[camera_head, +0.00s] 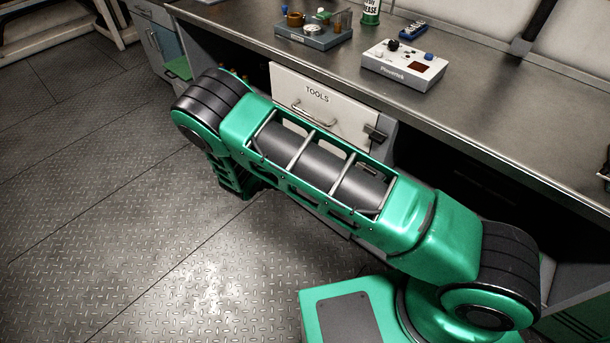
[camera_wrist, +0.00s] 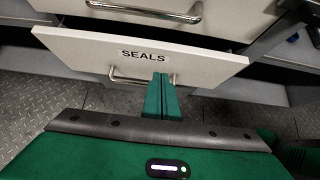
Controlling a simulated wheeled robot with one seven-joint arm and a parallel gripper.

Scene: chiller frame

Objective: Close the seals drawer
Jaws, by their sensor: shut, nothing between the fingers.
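The seals drawer (camera_wrist: 90,52) shows in the wrist view as a pale front with the label "SEALS" and a metal bar handle (camera_wrist: 125,78). Its front stands out from the cabinet, with a dark gap behind its top edge, so it is partly open. My gripper (camera_wrist: 161,80) is shut and empty, its green fingers together in front of the drawer, just below the label. The fingers cover the right part of the handle; I cannot tell whether they touch it. In the head view my arm hides the seals drawer and my gripper.
The closed tools drawer (camera_head: 310,92) is above, with its own handle (camera_wrist: 150,12). A dark latch-like part (camera_head: 375,133) juts out at its right. The worktop (camera_head: 480,105) holds a white device (camera_head: 404,66) and a small tray (camera_head: 313,36). The floor (camera_head: 110,200) at left is clear.

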